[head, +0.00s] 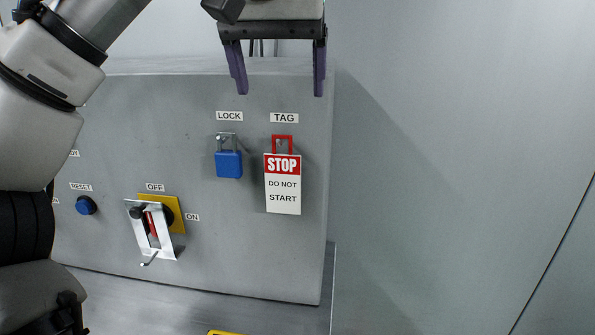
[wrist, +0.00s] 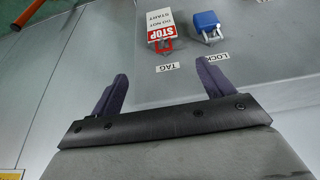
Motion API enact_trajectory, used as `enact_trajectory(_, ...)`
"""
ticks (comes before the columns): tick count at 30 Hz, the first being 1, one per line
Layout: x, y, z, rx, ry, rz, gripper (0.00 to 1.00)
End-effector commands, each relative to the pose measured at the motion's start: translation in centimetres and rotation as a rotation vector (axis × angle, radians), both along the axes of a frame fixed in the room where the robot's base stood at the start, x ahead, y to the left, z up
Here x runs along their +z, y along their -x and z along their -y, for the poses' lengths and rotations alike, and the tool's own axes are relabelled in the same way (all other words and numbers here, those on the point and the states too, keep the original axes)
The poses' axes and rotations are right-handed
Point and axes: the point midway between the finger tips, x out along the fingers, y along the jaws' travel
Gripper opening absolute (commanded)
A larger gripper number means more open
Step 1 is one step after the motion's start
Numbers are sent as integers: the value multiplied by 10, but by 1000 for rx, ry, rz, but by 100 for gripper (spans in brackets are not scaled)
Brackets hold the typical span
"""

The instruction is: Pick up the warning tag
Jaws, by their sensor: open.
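The warning tag (head: 283,187) hangs by its red hasp from a peg on the front of the grey panel, under the TAG label. It is white with a red STOP band and the words DO NOT START. It also shows upside down at the top of the wrist view (wrist: 161,24). My gripper (head: 279,90) is open and empty, above the tag and the TAG label, with its two dark purple fingers apart. The fingers also show in the wrist view (wrist: 163,84), with the tag beyond them.
A blue padlock (head: 229,164) hangs just left of the tag, under the LOCK label. A switch handle with a metal bracket (head: 151,229) and a blue RESET button (head: 86,205) are further left on the panel (head: 250,265). Right of the panel is bare wall.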

Motion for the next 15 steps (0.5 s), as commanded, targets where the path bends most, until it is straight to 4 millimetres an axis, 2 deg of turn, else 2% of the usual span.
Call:
enact_trajectory(9, -49, -19, 4, -5, 0, -6, 80)
enact_trajectory(15, -73, -29, 6, -3, -1, -3, 80)
